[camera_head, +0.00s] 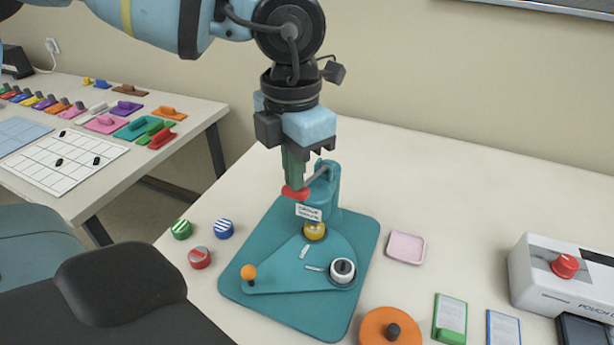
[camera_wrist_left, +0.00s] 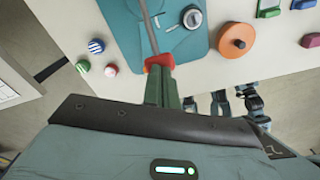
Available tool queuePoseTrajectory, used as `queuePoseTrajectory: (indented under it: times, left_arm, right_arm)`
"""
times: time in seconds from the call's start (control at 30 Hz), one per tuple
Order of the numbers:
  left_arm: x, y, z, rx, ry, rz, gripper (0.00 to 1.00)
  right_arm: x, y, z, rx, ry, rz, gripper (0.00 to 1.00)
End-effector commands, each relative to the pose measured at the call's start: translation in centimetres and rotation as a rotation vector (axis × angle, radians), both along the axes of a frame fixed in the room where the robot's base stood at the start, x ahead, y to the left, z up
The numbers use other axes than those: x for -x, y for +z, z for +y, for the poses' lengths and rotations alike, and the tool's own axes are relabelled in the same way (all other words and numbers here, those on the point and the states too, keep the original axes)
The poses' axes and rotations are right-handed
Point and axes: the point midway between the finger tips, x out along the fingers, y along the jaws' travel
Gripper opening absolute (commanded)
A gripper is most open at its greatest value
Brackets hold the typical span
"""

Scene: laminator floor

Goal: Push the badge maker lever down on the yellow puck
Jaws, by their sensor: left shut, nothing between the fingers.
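The teal badge maker (camera_head: 354,240) stands on the table, its base also showing in the left wrist view (camera_wrist_left: 127,35). Its lever, a grey rod (camera_wrist_left: 149,28) with a red grip (camera_head: 293,194), is raised toward the front. The yellow puck (camera_head: 315,232) sits under the press head, partly hidden by a small label. My left gripper (camera_head: 296,180) points down with its green fingers shut and empty. Its tips are at the red grip, seemingly touching it from above; the left wrist view also shows them there (camera_wrist_left: 160,78). I cannot make out my right gripper.
Green (camera_head: 181,229), blue (camera_head: 224,229) and red (camera_head: 200,257) pucks lie left of the base. A pink tray (camera_head: 406,247), an orange disc (camera_head: 374,327) and a white laminator (camera_head: 545,285) are to the right. The table behind the badge maker is clear.

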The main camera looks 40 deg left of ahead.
Motion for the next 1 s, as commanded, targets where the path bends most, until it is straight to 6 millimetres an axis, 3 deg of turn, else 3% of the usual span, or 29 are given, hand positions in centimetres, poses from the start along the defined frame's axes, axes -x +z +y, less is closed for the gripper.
queuePoseTrajectory:
  times: [1.0]
  left_arm:
    - [-0.1, -4.6, 0.0, 0.001, 0.001, 0.001, 0.0]
  right_arm:
    - [0.4, -3.4, 0.1, -0.003, -0.001, 0.023, 0.44]
